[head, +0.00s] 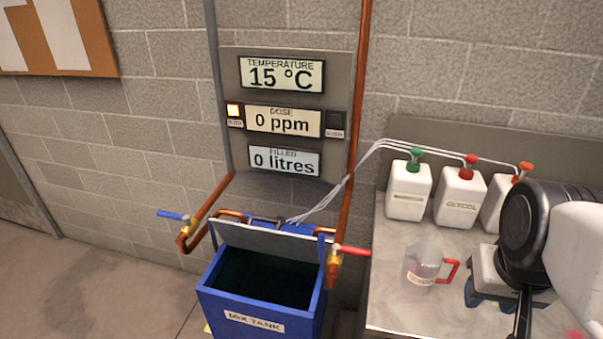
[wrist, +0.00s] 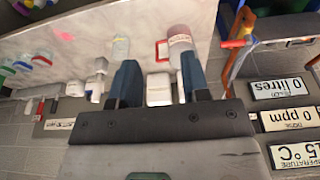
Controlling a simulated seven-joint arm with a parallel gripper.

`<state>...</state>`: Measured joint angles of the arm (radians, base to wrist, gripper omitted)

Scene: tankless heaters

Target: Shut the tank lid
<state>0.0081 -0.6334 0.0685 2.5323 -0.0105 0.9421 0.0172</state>
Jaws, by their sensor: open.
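The blue mix tank (head: 238,307) stands against the wall in the head view, open at the top with a dark inside. Its grey lid (head: 270,242) is raised along the back edge, tilted up and hinged open. My gripper (wrist: 160,62) shows in the wrist view with two blue-grey fingers spread apart and nothing between them. In the head view my arm is at the right, over the counter and well away from the lid. A patch of blue at the top right of the wrist view may be part of the tank.
The counter (head: 390,315) right of the tank holds a clear jug (head: 420,265) with a red handle and several white canisters (head: 408,190). Copper pipes with a blue-handled valve (head: 178,216) and a red-handled valve (head: 345,250) flank the tank. Thin hoses run behind the lid.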

